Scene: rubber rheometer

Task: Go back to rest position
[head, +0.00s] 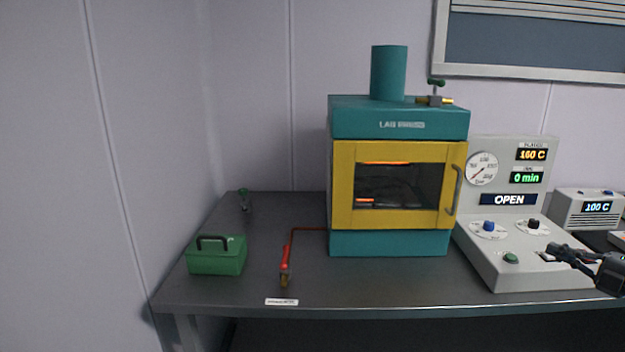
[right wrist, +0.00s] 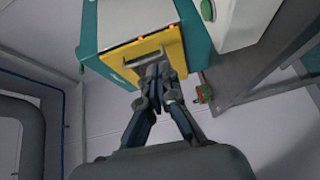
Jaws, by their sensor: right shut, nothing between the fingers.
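My right gripper (head: 567,255) comes in from the right edge in the head view, in front of the control panel. It also shows in the right wrist view (right wrist: 158,72), where its fingers are together with nothing between them. The teal and yellow press chamber (head: 400,240) stands on the table with its yellow-framed door (head: 345,185) shut and an orange glow behind the window. The grey control panel (head: 540,277) to its right reads 160 C, 0 min and OPEN. My left gripper is in neither view.
A grey unit (head: 590,215) reading 100 C stands at the far right. The table's front left is mostly clear.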

